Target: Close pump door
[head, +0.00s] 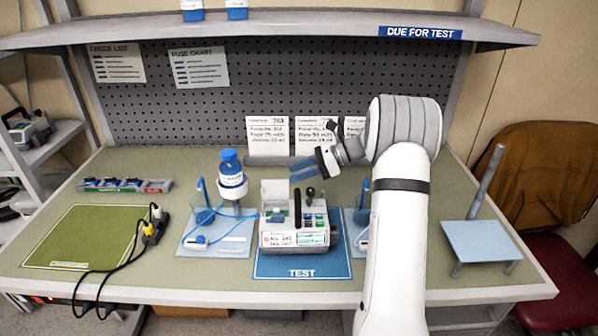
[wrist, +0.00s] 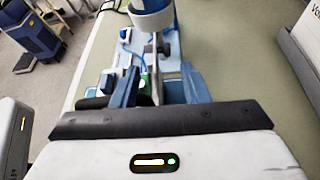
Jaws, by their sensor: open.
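The pump (head: 293,237) is a pale box with coloured buttons and a label on its front, on the blue TEST mat (head: 303,271). A pale, upright panel (head: 274,191), which looks like its door standing open, rises from its left part. A dark handle stands on its top. My gripper (head: 303,168) is open and empty, above and behind the pump, with its blue fingers pointing left. In the wrist view, my gripper (wrist: 159,82) has both blue fingers apart, with parts of the pump partly hidden between and below them.
A blue-capped bottle (head: 231,170) stands in a white ring holder left of the pump. Cards (head: 267,137) stand behind. A green mat (head: 82,237), cables with yellow and black plugs (head: 152,230) and a tray of small parts (head: 123,185) lie left. A small grey stand (head: 482,240) is right.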

